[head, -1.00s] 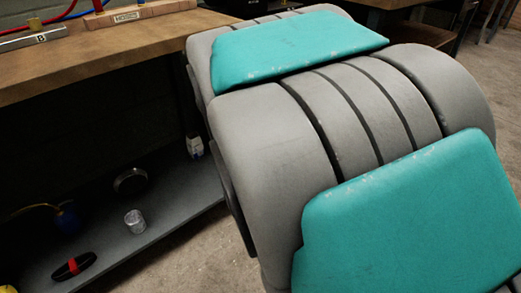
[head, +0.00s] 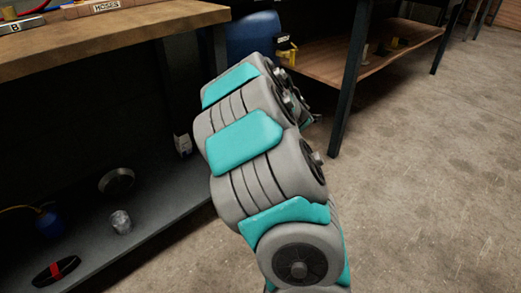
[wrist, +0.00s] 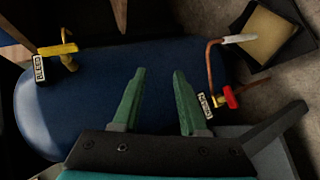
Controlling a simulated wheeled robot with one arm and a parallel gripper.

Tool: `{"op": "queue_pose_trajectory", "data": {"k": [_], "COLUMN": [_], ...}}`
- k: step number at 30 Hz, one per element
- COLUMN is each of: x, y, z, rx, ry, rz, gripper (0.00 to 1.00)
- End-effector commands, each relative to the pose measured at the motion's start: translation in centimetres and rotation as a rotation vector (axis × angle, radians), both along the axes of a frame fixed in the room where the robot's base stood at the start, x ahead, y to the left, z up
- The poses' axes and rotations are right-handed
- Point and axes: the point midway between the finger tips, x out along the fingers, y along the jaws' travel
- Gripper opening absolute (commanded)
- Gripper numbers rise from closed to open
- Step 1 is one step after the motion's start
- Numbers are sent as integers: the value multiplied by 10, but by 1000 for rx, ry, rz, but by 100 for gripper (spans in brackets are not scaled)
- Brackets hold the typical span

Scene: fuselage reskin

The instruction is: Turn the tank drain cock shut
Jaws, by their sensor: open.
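A dark blue tank (wrist: 120,80) lies under my gripper (wrist: 159,73) in the wrist view. My gripper's green fingers are apart with nothing between them, over the tank's middle. A cock with a red handle (wrist: 229,97) is right of the fingers, with a small label (wrist: 206,103) too blurred to read surely. A copper pipe (wrist: 210,55) runs from near it to a pale end. A second cock with a yellow handle (wrist: 60,50) is at the left, beside a label (wrist: 39,70) that seems to read BLEED. In the head view my arm partly covers the tank (head: 252,33) and hides my gripper.
A tray with a tan inside (wrist: 268,35) lies near the pipe's pale end. Another bench's wooden shelf (head: 350,55) is at the back. Open floor (head: 430,170) lies right.

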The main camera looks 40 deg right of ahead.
Motion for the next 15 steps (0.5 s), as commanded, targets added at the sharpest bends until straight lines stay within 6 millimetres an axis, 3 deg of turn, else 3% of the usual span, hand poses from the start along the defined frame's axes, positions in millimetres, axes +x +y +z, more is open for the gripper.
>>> {"op": "queue_pose_trajectory", "data": {"k": [1, 7, 12, 15], "x": [4, 21, 21, 16], "y": [-12, -19, 2, 20], "z": [-24, -89, -140, -160], "rx": [-34, -155, -218, -239], "ry": [6, -32, -140, -226], "rz": [58, 337, 564, 666], "gripper": [42, 42, 42, 42]}}
